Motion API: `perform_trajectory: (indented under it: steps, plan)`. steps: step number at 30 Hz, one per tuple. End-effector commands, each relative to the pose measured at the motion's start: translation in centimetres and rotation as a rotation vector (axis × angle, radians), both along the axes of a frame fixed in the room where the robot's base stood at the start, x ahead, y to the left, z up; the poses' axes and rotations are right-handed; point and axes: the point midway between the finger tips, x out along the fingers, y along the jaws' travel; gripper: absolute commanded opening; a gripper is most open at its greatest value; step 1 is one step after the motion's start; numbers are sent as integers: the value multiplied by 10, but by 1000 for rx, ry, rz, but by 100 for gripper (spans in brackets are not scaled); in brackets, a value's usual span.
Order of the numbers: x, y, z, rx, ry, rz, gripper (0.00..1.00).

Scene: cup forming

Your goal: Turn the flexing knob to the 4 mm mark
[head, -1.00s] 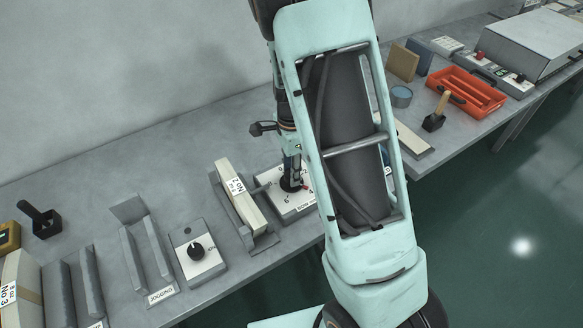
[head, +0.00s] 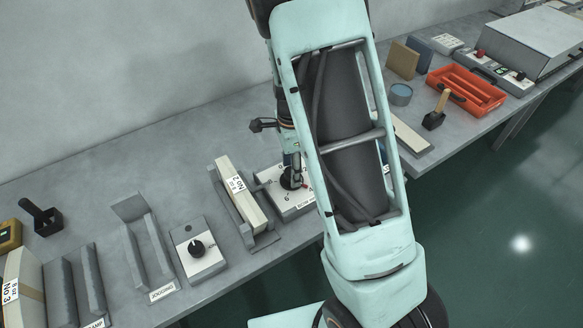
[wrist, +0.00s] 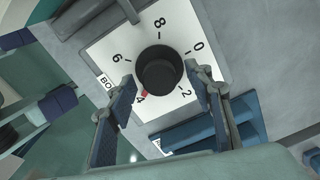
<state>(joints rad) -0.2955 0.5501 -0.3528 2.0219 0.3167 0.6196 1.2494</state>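A round black knob (wrist: 160,68) sits on a white dial plate (wrist: 117,47) marked 0, 2, 4, 6 and 8 in the wrist view. Its red pointer (wrist: 146,92) points at or very near the 4. A label on the plate edge begins with "BO"; the rest is hidden. My gripper (wrist: 160,86) is open, one finger on each side of the knob's near side, with visible gaps to the knob. In the head view the plate (head: 270,174) is partly covered by my arm, and my gripper is over the black knob (head: 291,179).
A block marked No 2 (head: 232,178) stands in a fixture just left of the dial. A smaller dial box (head: 205,264) with a black knob is farther left. A blue object (wrist: 240,111) lies close to the plate. An orange tray (head: 468,101) is at the right.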

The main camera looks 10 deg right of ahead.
Motion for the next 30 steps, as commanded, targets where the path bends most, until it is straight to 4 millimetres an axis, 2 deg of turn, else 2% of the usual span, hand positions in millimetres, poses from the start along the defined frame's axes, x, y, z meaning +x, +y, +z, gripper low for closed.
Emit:
perform_trajectory:
  steps: [5, 8, 11, 21, 25, 30]
  plan:
    - [0, 0, 1, 0, 1, 0, 47]
    - [0, 0, 9, 0, 0, 0, 47]
    - [1, 0, 24, 1, -3, 0, 47]
    - [1, 0, 94, 1, -3, 1, 47]
    - [1, 0, 111, 0, -2, 0, 47]
    - [0, 0, 120, 0, 0, 0, 47]
